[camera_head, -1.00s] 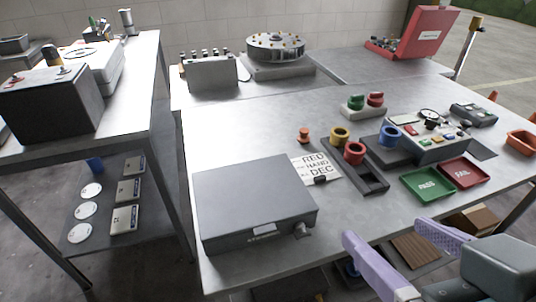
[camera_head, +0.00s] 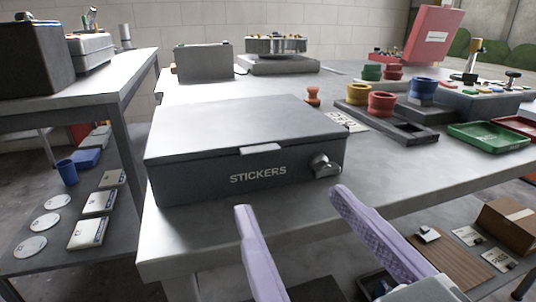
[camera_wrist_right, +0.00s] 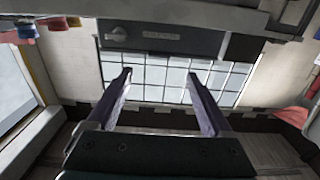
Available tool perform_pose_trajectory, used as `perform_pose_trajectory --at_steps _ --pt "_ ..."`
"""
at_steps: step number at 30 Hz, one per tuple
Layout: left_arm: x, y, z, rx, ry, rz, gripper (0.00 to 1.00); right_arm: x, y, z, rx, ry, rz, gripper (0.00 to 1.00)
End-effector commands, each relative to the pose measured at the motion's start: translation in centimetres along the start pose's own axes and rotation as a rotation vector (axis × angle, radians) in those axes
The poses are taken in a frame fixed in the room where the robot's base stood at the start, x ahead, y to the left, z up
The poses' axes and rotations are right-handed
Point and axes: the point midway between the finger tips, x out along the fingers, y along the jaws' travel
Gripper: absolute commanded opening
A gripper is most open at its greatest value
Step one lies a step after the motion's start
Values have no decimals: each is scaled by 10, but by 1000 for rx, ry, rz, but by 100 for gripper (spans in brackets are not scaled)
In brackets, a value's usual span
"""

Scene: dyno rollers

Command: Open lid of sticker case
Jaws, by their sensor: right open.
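The sticker case (camera_head: 200,181) is a dark grey box marked STICKERS, on the front left of the metal table. Its flat lid (camera_head: 235,122) is shut, with a light tab (camera_head: 261,150) at its front edge and a round metal knob (camera_head: 324,166) at the front right. My right gripper (camera_head: 290,200) is open and empty, with two lilac fingers in front of the table edge, below the case front. In the right wrist view the fingers (camera_wrist_right: 160,75) stand apart, and the case front (camera_wrist_right: 160,38) is beyond them, upside down. My left gripper is out of view.
Coloured cups in a dark holder (camera_head: 408,130), a card and a green tray (camera_head: 488,136) lie to the right of the case. A side table (camera_head: 100,94) stands at left. A lower shelf holds a cardboard box (camera_head: 508,222). Bare tabletop surrounds the case front.

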Motion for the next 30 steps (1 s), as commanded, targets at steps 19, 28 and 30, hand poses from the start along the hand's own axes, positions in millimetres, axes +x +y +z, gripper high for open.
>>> perform_pose_trajectory --at_steps 19,28,30 --pt "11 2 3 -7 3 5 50 89 0 -1 -1 -1 1 85" --pt "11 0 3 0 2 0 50 90 0 -1 -1 -2 1 84" --pt "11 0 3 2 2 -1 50 90 0 -1 -1 -2 1 76"
